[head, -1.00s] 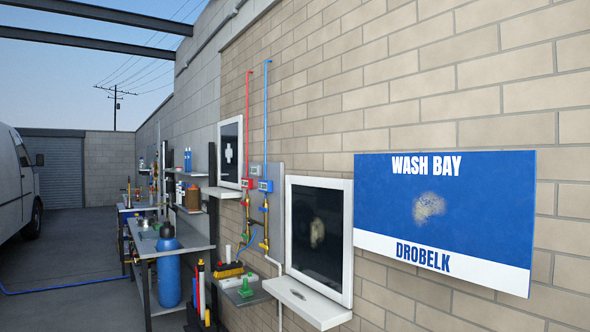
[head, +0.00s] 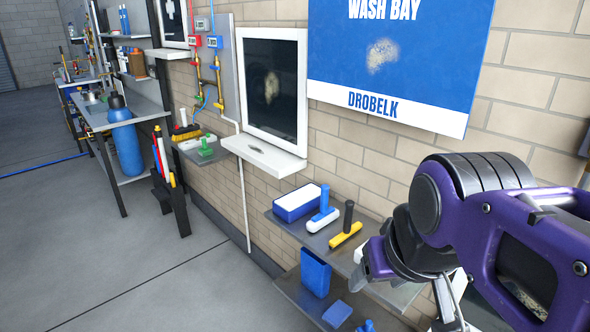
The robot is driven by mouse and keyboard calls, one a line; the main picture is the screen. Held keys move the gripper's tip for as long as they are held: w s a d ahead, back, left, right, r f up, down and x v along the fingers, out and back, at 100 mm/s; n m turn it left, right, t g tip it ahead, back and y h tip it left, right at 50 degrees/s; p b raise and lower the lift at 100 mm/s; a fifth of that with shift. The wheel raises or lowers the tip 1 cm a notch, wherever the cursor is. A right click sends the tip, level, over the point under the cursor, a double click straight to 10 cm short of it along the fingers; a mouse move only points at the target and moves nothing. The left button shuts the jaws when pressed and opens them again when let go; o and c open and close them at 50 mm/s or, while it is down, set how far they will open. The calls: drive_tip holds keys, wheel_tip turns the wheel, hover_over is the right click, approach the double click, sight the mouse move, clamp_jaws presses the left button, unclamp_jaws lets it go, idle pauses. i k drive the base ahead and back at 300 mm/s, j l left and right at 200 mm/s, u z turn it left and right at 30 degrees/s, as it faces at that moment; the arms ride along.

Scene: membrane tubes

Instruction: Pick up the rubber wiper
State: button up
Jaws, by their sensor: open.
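Two T-shaped hand tools lie on the upper grey wall shelf in the head view. One has a yellow bar and a black upright handle (head: 346,236). The other has a white head and a blue handle (head: 322,218). I cannot tell for sure which is the rubber wiper; no rubber edge is clear at this size. My gripper (head: 366,272) is at the lower right, just right of the yellow tool in the picture. It is open and holds nothing that I can see. My purple arm hides the shelf's right end.
A blue and white block (head: 296,202) sits on the upper shelf (head: 283,228). A blue container (head: 315,272) and a blue block (head: 337,314) are on the lower shelf. A framed dark panel (head: 270,85) with a white ledge is above. The floor at left is clear.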

sight(349, 230)
drive_tip(key=z, duration=0.25)
drive_tip(key=i+j+z, duration=0.15)
drive_tip(key=z, duration=0.25)
drive_tip(key=i+j+z, duration=0.1)
drive_tip(key=j+z, duration=0.3)
drive_tip(key=i+j+z, duration=0.15)
drive_tip(key=j, duration=0.25)
drive_tip(key=j+z, duration=0.1)
drive_tip(key=j, duration=0.3)
